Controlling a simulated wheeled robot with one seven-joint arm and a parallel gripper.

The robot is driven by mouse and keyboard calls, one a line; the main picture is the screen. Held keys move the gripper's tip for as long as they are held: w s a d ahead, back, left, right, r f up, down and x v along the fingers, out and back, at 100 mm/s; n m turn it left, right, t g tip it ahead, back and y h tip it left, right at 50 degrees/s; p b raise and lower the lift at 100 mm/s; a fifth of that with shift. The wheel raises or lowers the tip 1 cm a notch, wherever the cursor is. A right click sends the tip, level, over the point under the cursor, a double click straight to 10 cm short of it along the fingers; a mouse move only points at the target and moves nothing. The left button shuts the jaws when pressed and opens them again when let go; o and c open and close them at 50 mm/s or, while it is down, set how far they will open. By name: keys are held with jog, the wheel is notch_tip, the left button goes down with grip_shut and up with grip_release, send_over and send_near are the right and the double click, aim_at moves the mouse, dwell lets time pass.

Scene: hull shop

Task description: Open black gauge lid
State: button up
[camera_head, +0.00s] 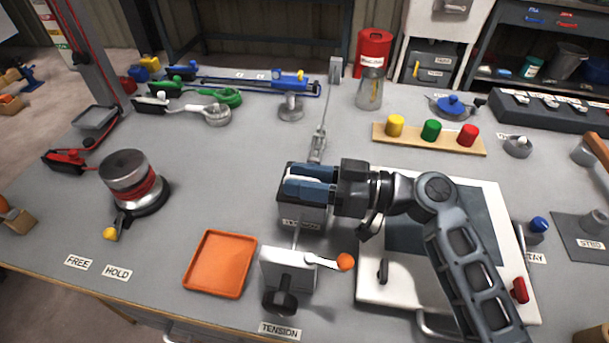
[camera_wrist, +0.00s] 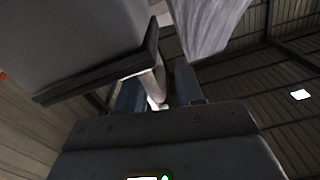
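The gauge is a dark grey box (camera_head: 300,219) with a label on its front, at the middle of the bench. My gripper (camera_head: 306,181) lies level across its top, fingers pointing left, and hides much of the lid. In the wrist view, the blue fingers (camera_wrist: 158,92) stand apart with a pale, narrow piece between them. I see no clear grip on it. A large grey slab with a black edge (camera_wrist: 95,72) fills the upper left there; I cannot tell whether it is the lid. The lid's angle is hidden.
In front are an orange tray (camera_head: 220,264) and the TENSION block (camera_head: 288,270) with an orange-tipped lever. A white panel (camera_head: 384,291) lies under my arm. A metal rod fixture (camera_head: 321,130) stands behind the gauge.

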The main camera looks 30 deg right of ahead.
grip_shut()
dwell(0.6)
